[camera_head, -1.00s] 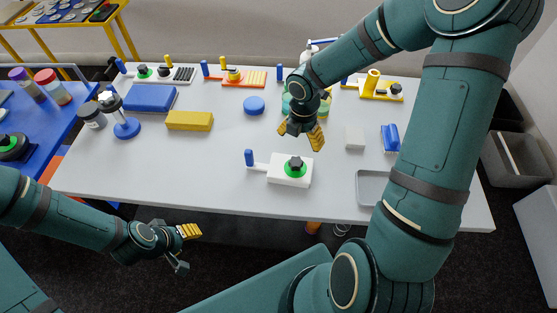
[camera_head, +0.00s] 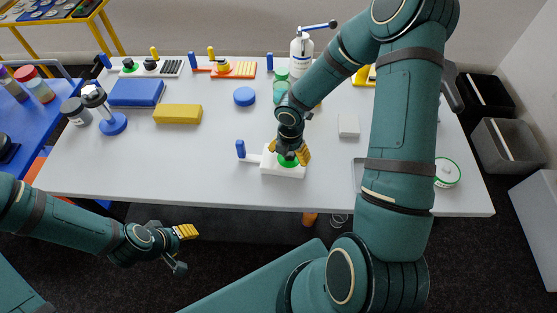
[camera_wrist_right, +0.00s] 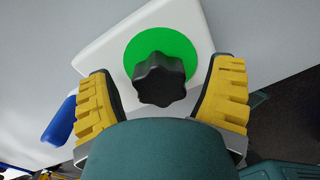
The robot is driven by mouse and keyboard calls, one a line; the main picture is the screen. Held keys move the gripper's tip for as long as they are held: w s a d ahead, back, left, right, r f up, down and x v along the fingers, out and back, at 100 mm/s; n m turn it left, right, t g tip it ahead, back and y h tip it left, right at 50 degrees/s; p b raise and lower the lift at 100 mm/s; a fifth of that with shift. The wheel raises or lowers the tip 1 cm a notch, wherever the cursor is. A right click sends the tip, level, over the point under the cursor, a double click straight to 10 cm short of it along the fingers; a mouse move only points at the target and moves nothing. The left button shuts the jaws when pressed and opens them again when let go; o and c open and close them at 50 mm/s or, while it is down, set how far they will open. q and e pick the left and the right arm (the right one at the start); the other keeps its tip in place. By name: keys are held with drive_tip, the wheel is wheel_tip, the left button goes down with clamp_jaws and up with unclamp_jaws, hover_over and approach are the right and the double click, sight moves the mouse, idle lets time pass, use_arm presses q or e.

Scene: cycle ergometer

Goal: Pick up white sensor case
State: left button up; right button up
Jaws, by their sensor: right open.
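A white case (camera_head: 283,171) with a green disc (camera_wrist_right: 160,54) and a black lobed knob (camera_wrist_right: 159,80) on top stands near the table's front edge; a blue upright handle (camera_head: 240,149) is at its left side. My right gripper (camera_head: 288,153) points down over this case, with its yellow fingers apart on either side of the knob, which looks free between them. Whether a finger touches the case I cannot tell. A smaller plain white box (camera_head: 348,126) stands to its right. My left gripper (camera_head: 181,250) is open and empty in front of the table.
A blue block (camera_head: 137,92), a yellow block (camera_head: 178,114) and a blue round disc (camera_head: 244,96) lie behind and left. A white pump bottle (camera_head: 300,55) stands at the back. A round green-rimmed container (camera_head: 447,172) is at the right. The table's left front is clear.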

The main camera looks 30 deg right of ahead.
drive_tip(key=shift+f, duration=0.35)
drive_tip(key=shift+c, duration=0.2)
drive_tip(key=c, duration=1.3)
drive_tip(key=shift+r, duration=0.15)
drive_tip(key=shift+c, duration=0.2)
